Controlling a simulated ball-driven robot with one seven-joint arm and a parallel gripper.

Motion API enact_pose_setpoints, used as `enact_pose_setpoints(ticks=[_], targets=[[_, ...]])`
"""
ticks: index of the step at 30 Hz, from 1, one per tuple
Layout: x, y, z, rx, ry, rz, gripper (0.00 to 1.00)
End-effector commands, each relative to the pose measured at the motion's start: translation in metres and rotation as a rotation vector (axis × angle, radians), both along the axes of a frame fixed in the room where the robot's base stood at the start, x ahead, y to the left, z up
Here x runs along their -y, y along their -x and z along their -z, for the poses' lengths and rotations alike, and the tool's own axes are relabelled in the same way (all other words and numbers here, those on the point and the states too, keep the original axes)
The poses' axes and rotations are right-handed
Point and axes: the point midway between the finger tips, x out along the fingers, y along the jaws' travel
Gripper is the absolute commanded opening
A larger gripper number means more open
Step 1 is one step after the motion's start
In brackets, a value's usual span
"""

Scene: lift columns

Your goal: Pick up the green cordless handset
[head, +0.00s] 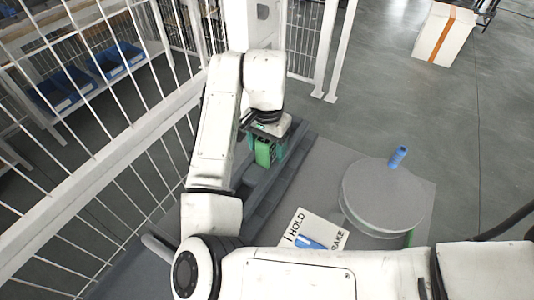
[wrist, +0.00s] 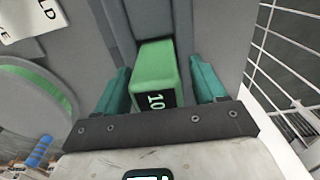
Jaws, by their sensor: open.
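The green handset (wrist: 155,73) is a block with a black label reading 10, seen end-on in the wrist view. It stands between the two teal fingers of my gripper (wrist: 160,85), with a narrow gap on each side. The gripper is open around it. In the head view the green handset (head: 264,152) shows below my wrist, partly hidden by the gripper (head: 266,146). It is over a dark grey ledge beside the white fence. Whether its base rests in a holder is hard to tell.
A white wire fence (head: 110,150) runs close along the left. A round grey disc (head: 383,195) with a blue handle (head: 397,157) and a white sign (head: 312,232) with a blue item lie to the right. A white box (head: 443,34) stands on the open floor.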

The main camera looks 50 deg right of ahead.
Motion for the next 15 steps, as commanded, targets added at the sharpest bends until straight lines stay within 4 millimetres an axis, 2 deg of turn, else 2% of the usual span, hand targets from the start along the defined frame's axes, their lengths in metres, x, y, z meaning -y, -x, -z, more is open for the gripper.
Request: enact_pose_setpoints(ticks=[2,15], targets=[[0.0000,-0.0001,-0.0001,0.000,0.000,0.000,0.70],[0.0001,-0.0001,-0.0005,0.000,0.000,0.000,0.29]])
